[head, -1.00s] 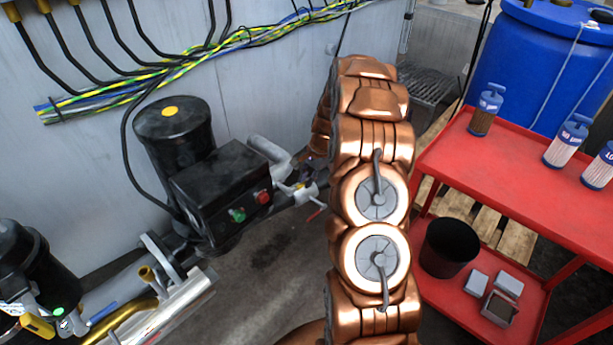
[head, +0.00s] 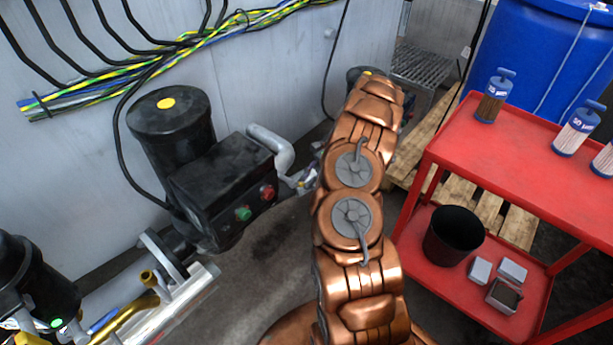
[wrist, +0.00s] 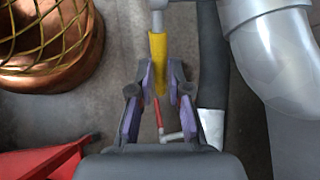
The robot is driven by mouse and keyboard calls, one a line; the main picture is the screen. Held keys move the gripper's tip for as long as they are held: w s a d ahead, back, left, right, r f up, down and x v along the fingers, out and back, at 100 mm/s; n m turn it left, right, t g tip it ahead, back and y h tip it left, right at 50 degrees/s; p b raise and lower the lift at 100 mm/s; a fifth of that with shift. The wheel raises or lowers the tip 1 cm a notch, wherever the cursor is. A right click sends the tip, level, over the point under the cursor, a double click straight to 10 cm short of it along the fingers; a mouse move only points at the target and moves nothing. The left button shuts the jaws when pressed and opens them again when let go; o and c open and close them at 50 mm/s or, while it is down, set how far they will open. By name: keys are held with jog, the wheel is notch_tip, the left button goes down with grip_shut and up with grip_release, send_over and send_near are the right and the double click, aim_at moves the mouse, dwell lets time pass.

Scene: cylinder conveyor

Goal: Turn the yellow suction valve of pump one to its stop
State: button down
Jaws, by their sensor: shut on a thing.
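In the wrist view the yellow valve handle (wrist: 158,48) points down from a grey metal stem at the top. My gripper (wrist: 160,78) has its purple-grey fingers closed on either side of the handle's lower end. In the head view my copper-coloured arm hides the gripper and this handle. A black pump motor (head: 171,117) with a yellow dot stands left of my arm. Its control box (head: 222,180) carries a green and a red button. I cannot tell which pump is number one.
A thin red lever (wrist: 158,114) and a large grey pipe (wrist: 270,25) lie close to the fingers. A red cart (head: 510,150) with filter cylinders stands right of my arm. A black bin (head: 453,236) is on its lower shelf. A blue drum (head: 545,55) stands behind.

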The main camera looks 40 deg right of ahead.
jog(key=shift+f, duration=0.1)
dwell(0.3)
jog(key=c, duration=1.1)
grip_release()
jog(key=shift+v, duration=3.8)
jog(key=shift+c, duration=0.2)
